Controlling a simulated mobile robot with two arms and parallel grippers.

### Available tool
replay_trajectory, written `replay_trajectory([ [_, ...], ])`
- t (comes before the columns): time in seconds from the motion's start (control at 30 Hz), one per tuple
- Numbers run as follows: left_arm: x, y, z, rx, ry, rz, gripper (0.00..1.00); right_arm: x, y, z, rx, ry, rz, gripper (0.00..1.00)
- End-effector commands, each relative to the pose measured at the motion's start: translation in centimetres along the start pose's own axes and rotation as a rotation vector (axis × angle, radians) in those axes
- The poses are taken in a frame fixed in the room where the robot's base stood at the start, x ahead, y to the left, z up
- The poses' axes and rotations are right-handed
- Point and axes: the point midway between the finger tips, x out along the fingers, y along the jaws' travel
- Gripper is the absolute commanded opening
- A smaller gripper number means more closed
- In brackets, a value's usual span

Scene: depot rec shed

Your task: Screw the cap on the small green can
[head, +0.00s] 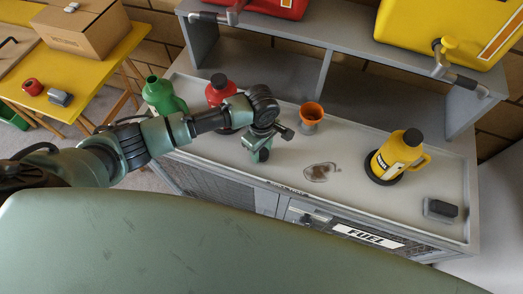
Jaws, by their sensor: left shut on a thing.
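The small green can (163,97) stands upright at the left end of the grey fuel bench. Its neck is open, with no cap on it. My left gripper (262,152) is over the front-middle of the bench, to the right of the green can and apart from it. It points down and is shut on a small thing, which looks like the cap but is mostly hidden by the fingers. My right gripper is not in view.
A red can (219,90) with a dark cap stands partly behind my left arm. An orange funnel (311,113), a dark puddle (321,172), a yellow can (398,157) and a dark block (442,209) are on the grey bench (350,133). A shelf (276,65) rises behind.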

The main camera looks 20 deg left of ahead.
Motion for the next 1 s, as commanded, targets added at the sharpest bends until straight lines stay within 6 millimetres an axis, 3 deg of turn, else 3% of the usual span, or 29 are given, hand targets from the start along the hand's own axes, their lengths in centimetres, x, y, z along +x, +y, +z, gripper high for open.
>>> replay_trajectory([
  [0.27, -3.2, 0.1, -0.1, 0.000, 0.000, 0.005, 0.04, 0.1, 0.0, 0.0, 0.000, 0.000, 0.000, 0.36],
  [0.7, -15.2, 0.2, 0.0, 0.001, -0.001, 0.006, 0.04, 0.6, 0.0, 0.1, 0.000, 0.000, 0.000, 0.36],
  [0.87, -18.4, 0.1, -0.1, 0.000, 0.002, 0.004, 0.04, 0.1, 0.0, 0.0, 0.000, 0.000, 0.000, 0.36],
  [1.0, -19.6, 0.1, -0.1, 0.000, 0.001, 0.002, 0.04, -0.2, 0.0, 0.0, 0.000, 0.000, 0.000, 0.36],
])
